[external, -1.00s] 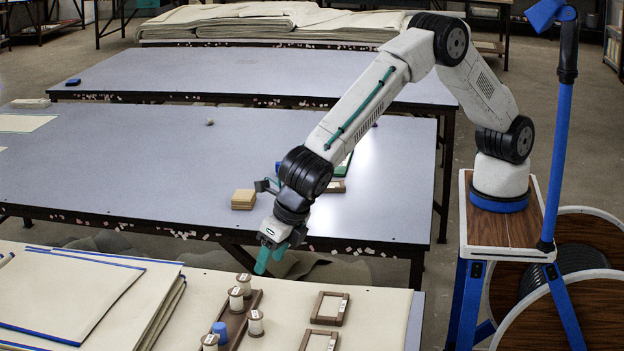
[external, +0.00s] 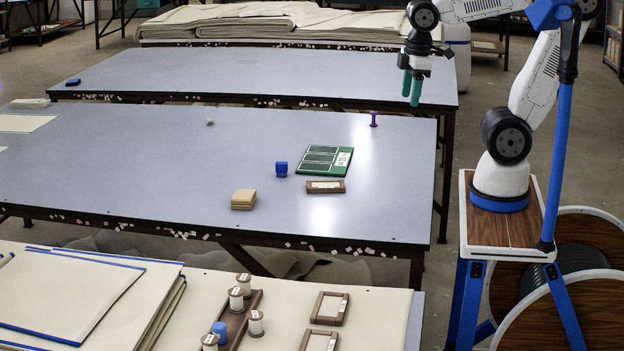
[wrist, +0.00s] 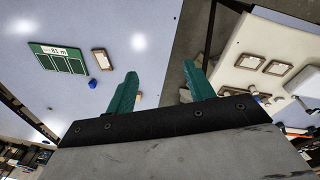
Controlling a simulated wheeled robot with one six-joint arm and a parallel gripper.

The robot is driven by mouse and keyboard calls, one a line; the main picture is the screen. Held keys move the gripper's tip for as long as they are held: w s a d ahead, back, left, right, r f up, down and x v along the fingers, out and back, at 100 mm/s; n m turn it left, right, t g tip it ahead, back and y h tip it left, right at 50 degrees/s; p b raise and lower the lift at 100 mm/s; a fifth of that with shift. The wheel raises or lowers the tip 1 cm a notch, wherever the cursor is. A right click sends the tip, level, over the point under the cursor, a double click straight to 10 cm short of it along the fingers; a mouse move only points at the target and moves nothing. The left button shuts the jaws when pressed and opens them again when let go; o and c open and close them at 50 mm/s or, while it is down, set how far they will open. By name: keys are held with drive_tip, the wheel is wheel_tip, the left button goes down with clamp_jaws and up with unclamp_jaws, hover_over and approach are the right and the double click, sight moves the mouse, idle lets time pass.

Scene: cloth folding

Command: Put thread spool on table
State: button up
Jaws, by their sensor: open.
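Several white thread spools with brown ends (external: 236,299) stand on and around a brown wooden rack (external: 237,322) on the cream front table. A small blue piece (external: 220,329) is among them. A small purple spool-like piece (external: 374,119) stands on the grey middle table (external: 120,170), near its right end. My gripper (external: 411,98) is open and empty, with its green fingers pointing down. It is raised high at the upper right, apart from all the spools. In the wrist view, its fingers (wrist: 160,70) are spread with nothing between them.
The middle table holds a green board (external: 325,160), a blue block (external: 281,169), a brown frame (external: 326,187) and a tan stack (external: 243,199). Two wooden frames (external: 330,308) lie on the front table, right of the spools. Much of the middle table's left side is bare.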

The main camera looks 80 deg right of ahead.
drive_tip(key=s+d+f+m, duration=0.2)
drive_tip(key=s+m, duration=0.2)
drive_tip(key=s, duration=0.3)
drive_tip(key=shift+s+f+y, duration=0.3)
drive_tip(key=shift+f, duration=0.05)
drive_tip(key=shift+o, duration=0.4)
drive_tip(key=shift+d, duration=0.1)
